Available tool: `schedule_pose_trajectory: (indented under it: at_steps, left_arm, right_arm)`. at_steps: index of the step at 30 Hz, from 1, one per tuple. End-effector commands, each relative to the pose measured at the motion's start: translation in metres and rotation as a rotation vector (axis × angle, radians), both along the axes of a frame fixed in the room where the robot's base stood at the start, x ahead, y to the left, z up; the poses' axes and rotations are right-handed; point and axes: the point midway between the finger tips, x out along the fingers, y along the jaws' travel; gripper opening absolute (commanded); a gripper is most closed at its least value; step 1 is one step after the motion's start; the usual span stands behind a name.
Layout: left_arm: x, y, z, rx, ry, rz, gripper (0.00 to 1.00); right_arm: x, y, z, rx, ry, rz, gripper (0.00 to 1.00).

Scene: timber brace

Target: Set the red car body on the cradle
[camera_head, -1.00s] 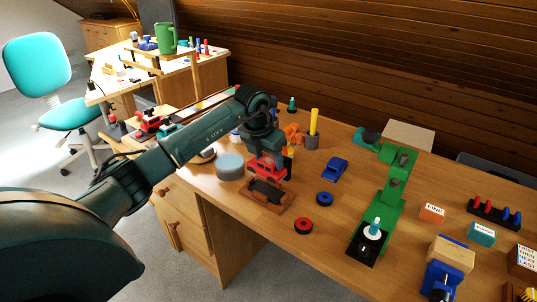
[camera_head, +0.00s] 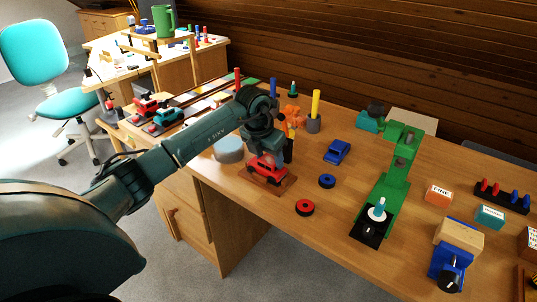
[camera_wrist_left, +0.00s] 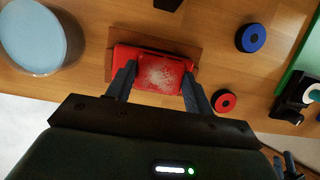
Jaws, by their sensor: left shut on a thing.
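The red car body (camera_head: 266,170) is held by my left gripper (camera_head: 272,156), directly over the wooden cradle (camera_head: 284,186). In the head view the car body covers most of the cradle; whether it touches or sits a little above cannot be told.
A light blue round tin (camera_head: 229,149) stands left of the cradle. A red wheel (camera_head: 305,207), a blue wheel (camera_head: 327,181) and a blue car body (camera_head: 338,151) lie to the right. A green press (camera_head: 392,185) stands farther right. The table's front edge is close to the cradle.

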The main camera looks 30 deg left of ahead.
Motion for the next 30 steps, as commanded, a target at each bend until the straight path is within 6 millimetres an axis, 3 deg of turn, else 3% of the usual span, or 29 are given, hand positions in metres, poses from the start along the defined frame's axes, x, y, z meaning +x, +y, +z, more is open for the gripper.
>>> schedule_pose_trajectory:
  at_steps: [8,9,17,30]
  left_arm:
    - [0.0001,0.0003,-0.0005,0.0,-0.001,0.001,0.28]
    - [0.0001,0.0004,-0.0005,0.0,-0.001,0.001,0.55]
    - [0.0001,0.0004,-0.0005,0.0,-0.001,0.001,0.77]
    - [0.0002,0.0005,0.009,0.001,-0.001,0.001,0.78]
  right_arm:
    - [-0.002,-0.0007,0.0021,0.001,-0.006,-0.003,0.36]
    - [-0.0018,-0.0008,0.0021,0.001,-0.006,-0.003,0.36]
    - [-0.0015,-0.0011,0.0004,-0.002,-0.002,-0.003,0.36]
    - [-0.0009,-0.0018,0.0065,-0.005,0.0,-0.002,0.36]
